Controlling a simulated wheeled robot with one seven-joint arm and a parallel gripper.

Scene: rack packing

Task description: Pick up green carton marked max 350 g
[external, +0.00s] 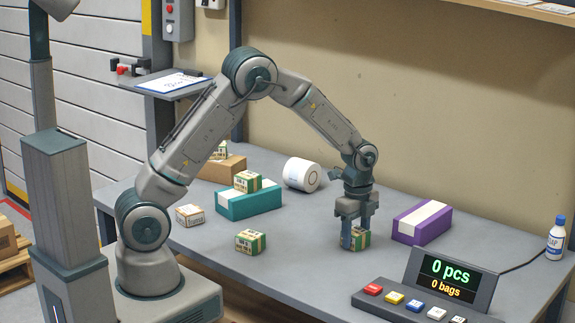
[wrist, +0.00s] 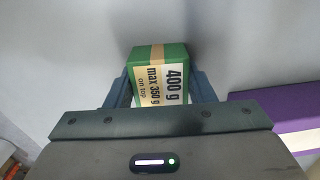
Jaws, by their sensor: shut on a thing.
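The green carton (external: 363,241) is between the fingers of my gripper (external: 355,238), at or just above the table top. In the wrist view the carton (wrist: 158,55) shows a green top and a pale label reading "400 g" and "max 350 g on top". The fingers of my gripper (wrist: 165,92) are shut on its two sides. Another green-and-cream carton (external: 250,241) stands alone on the table to the left, and a similar one (external: 247,181) sits on a teal box (external: 250,204). Their print is too small to read.
A purple box (external: 421,222) lies right of my gripper. A white roll (external: 301,173), a brown box (external: 222,169) and a whitish carton (external: 190,215) are farther left. A display (external: 452,275) with buttons stands at the front right, a bottle (external: 555,240) at the right edge.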

